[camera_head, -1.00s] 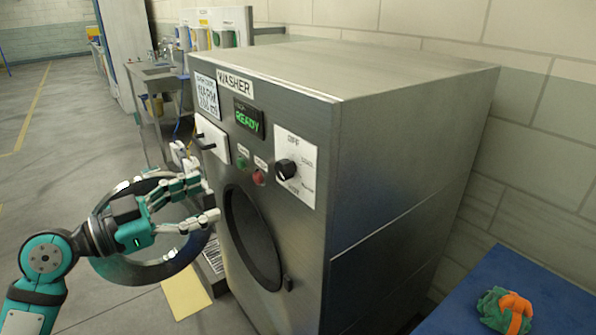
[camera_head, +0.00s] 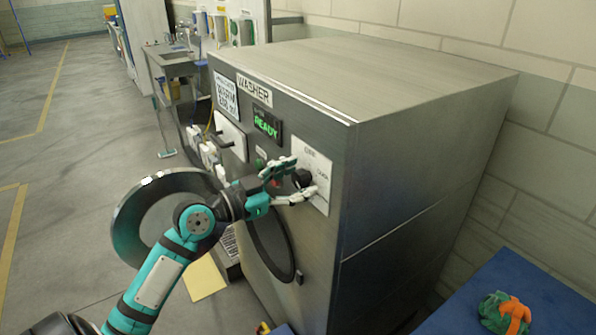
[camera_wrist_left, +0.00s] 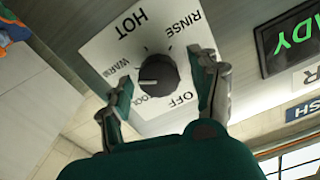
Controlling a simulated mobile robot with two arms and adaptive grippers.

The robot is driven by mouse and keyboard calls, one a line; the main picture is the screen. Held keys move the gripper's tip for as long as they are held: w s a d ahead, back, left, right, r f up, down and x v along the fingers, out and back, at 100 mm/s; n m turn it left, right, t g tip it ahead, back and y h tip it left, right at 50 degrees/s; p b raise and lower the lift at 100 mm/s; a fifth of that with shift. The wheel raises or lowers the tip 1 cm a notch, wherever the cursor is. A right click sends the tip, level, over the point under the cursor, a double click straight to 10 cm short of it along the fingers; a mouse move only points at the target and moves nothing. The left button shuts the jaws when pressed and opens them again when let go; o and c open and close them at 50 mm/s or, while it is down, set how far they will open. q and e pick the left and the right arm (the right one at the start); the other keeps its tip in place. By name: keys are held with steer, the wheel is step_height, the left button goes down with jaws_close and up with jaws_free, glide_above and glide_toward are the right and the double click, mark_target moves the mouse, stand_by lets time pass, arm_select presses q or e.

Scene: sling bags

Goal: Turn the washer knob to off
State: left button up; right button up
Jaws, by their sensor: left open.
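The washer knob (camera_head: 302,179) is a black dial on a white label plate on the front of the grey washer (camera_head: 420,110). In the left wrist view the knob (camera_wrist_left: 158,74) sits among the words HOT, RINSE, OFF, WARM and one partly covered word. Its pale mark points to the left in that view, away from OFF. My left gripper (camera_head: 293,182) is open in front of the plate, its fingers on either side of the knob. In the wrist view its fingers (camera_wrist_left: 160,100) stand apart with the knob between and beyond them; I see no clear contact. My right gripper is not in view.
The washer's round door (camera_head: 150,205) hangs open to the left, beside my left arm. A green READY display (camera_head: 267,124) is above the knob. A blue surface (camera_head: 470,300) with a green and orange item (camera_head: 505,313) is at lower right.

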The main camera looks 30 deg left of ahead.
arm_select(q)
steer(key=shift+w+d, duration=0.1)
steer(key=shift+w, duration=0.1)
steer(key=c, duration=1.2)
steer(key=shift+o, duration=0.2)
